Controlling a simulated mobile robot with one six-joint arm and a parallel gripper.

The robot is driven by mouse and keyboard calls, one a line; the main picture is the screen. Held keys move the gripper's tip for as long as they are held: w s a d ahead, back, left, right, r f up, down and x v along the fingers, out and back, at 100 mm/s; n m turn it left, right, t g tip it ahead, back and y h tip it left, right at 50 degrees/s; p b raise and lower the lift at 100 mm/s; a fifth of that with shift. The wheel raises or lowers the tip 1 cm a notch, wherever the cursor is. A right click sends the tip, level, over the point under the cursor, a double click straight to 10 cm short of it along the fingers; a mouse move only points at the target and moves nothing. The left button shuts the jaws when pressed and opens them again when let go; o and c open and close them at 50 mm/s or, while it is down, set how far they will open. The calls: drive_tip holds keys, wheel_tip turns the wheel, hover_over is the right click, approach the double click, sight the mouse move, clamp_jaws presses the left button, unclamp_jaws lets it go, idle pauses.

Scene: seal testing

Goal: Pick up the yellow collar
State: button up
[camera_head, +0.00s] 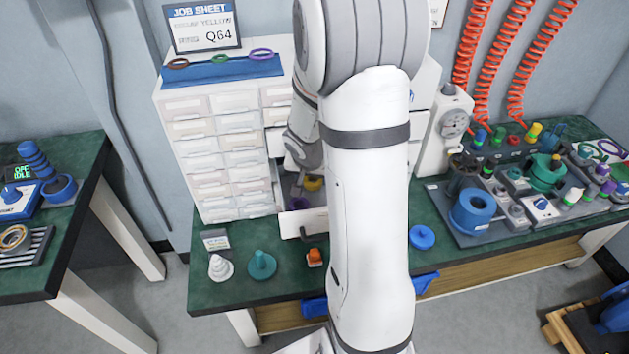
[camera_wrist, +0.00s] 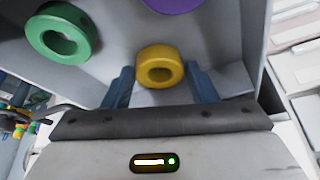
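The yellow collar (camera_wrist: 160,53) is a thick ring with a central hole, lying in an open grey drawer. In the wrist view it sits between the tips of my gripper (camera_wrist: 159,69), whose two blue fingers are spread with a small gap on each side. The gripper is open and does not visibly hold the collar. In the head view a bit of the yellow collar (camera_head: 313,184) shows in the open drawer (camera_head: 292,224), beside my arm. My arm hides much of the drawer there.
In the wrist view a green collar (camera_wrist: 62,53) lies to the left and a purple collar (camera_wrist: 172,4) above. The drawer walls are close around.

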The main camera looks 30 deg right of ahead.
drive_tip(key=c, duration=0.7)
drive_tip(key=shift+c, duration=0.6)
drive_tip(key=shift+r, duration=0.15)
